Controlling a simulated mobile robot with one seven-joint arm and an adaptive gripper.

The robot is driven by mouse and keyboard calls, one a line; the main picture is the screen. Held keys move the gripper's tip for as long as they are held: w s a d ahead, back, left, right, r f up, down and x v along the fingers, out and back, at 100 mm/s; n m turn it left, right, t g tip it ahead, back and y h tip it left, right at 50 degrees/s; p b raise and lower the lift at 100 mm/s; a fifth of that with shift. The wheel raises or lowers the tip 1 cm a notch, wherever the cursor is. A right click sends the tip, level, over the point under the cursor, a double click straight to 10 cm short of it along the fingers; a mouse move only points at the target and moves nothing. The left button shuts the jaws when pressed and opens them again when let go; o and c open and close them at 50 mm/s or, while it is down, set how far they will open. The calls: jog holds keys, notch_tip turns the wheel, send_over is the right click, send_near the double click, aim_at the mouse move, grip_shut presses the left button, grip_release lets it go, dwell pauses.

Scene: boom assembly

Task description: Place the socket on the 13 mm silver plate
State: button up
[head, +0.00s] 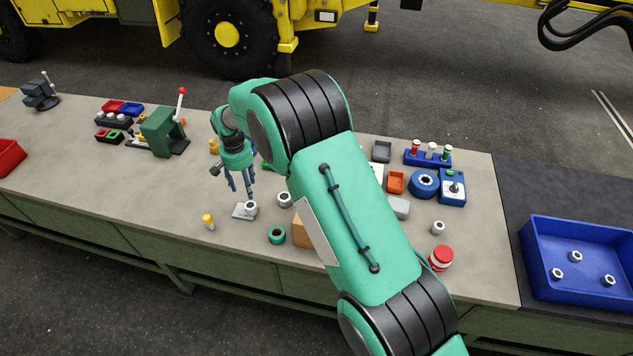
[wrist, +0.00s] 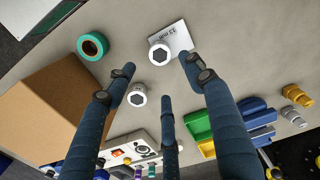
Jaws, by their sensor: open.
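The silver plate (head: 239,212) lies flat on the workbench, and its "13 mm" marking shows in the wrist view (wrist: 181,38). A silver socket (head: 252,207) with a dark hexagonal opening stands on one edge of the plate; the wrist view shows it too (wrist: 159,54). A second similar socket (head: 285,199) stands on the bench just beside the plate, also in the wrist view (wrist: 136,95). My gripper (head: 246,186) is above the plate, fingers pointing down. In the wrist view its fingers (wrist: 157,70) are spread and empty, apart from the plate's socket.
A teal tape roll (head: 277,235) and a cardboard box (head: 302,233) stand close to the right. A yellow-topped item (head: 208,221) is at the left. A blue bin (head: 583,258) holding several sockets is far right. The bench's left front is clear.

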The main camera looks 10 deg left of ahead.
jog(key=w+d+r+m+t, duration=0.1)
jog(key=w+d+r+t, duration=0.1)
jog(key=d+r, duration=2.4)
jog(key=s+d+r+t+y, duration=0.1)
jog(key=s+d+r, duration=0.45)
jog(key=d, duration=0.35)
jog(key=s+d+r, duration=0.4)
jog(key=d+r, duration=0.2)
jog(key=d, duration=0.2)
jog(key=s+d+m+t, duration=0.1)
jog(key=s+d, duration=0.9)
jog(key=s, duration=0.2)
jog(key=s+d+m+t+h, duration=0.1)
jog(key=s+d, duration=0.9)
jog(key=s, duration=0.3)
jog(key=shift+r+t, duration=0.3)
jog(key=shift+r, duration=0.1)
jog(key=shift+s+f, duration=0.1)
